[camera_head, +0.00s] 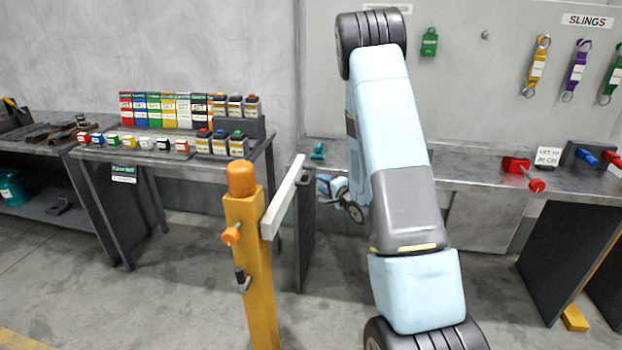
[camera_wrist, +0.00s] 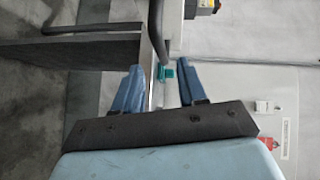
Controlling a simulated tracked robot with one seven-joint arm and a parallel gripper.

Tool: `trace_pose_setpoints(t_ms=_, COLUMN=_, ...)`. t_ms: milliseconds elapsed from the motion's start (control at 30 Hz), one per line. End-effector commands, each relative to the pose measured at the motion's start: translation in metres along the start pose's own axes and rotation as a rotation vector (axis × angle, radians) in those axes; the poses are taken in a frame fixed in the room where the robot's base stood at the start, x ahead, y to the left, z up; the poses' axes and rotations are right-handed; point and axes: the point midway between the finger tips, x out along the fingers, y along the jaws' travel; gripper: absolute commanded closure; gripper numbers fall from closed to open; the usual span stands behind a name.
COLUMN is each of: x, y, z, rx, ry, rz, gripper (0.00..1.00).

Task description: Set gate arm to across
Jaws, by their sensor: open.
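The gate arm (camera_head: 284,198) is a pale grey bar at the upper right side of a yellow post (camera_head: 252,270) with an orange cap. In the head view it runs from the post up and to the right, toward the benches. An orange knob (camera_head: 231,235) and a dark peg with a grey fitting (camera_head: 242,279) stick out of the post's left side. My gripper (camera_wrist: 160,80) is open, with nothing between its blue fingers. I cannot make out the gate arm in the wrist view.
A left bench (camera_head: 95,154) carries several coloured boxes and small blocks. A right bench (camera_head: 470,170) holds a teal item (camera_head: 318,151), a red holder (camera_head: 515,164) and a sign (camera_head: 548,156). Slings hang on the wall above. Floor around the post is clear.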

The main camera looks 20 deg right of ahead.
Motion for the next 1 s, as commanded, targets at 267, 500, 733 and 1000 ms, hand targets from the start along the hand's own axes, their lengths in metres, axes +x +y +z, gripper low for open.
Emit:
trace_pose_setpoints(t_ms=267, x=0.049, y=-0.001, z=0.002, rx=-0.002, ry=-0.004, rz=-0.001, gripper=0.59)
trace_pose_setpoints(t_ms=500, x=0.074, y=0.0, z=0.001, rx=-0.001, ry=-0.002, rz=0.0, gripper=0.59)
trace_pose_setpoints(t_ms=733, x=0.081, y=-0.001, z=0.001, rx=-0.001, ry=-0.001, rz=0.0, gripper=0.59)
trace_pose_setpoints(t_ms=1000, x=0.08, y=-0.001, z=0.001, rx=-0.001, ry=-0.001, rz=0.0, gripper=0.67)
